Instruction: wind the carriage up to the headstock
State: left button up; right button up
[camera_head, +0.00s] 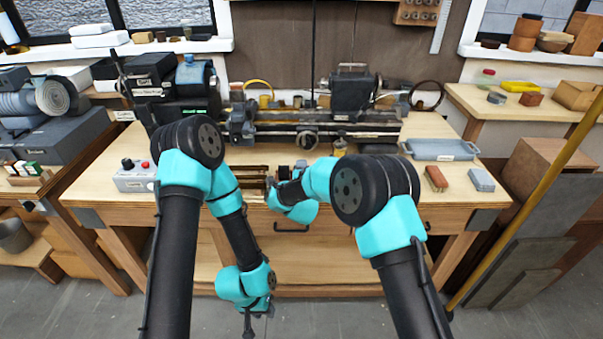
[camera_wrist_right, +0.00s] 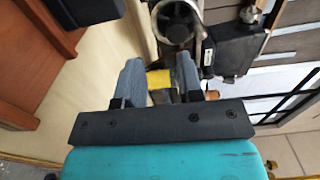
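The lathe stands along the back of the bench in the head view. Its headstock (camera_head: 152,80) is the dark block at the left end, beside a blue motor (camera_head: 195,77). A round handwheel (camera_head: 308,140) sits on the front of the bed; the carriage's exact outline is hard to make out. My right gripper (camera_head: 271,189) is low at the bench's front edge, in front of and below the handwheel. In the right wrist view its fingers (camera_wrist_right: 160,80) are apart, with a yellow thing (camera_wrist_right: 159,82) showing between them. My left gripper (camera_head: 248,326) hangs low before the bench; its fingers are too small to read.
A control box (camera_head: 134,177) with a red button sits at the bench's left. A grey tray (camera_head: 438,149), a brown block (camera_head: 436,179) and a grey block (camera_head: 480,180) are at the right. The tailstock (camera_head: 352,94) stands at the bed's right.

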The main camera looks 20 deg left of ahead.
aim_at(307, 146)
jog(key=shift+x, duration=3.05)
jog(key=shift+c, duration=0.2)
grip_shut()
jog(key=shift+a+f, duration=0.1)
jog(key=shift+s+a+f, duration=0.1)
jog(key=shift+a+f, duration=0.1)
jog(key=shift+a, duration=0.05)
jog(key=c, duration=0.5)
grip_release()
jog(key=o, duration=0.5)
jog(key=shift+o, duration=0.2)
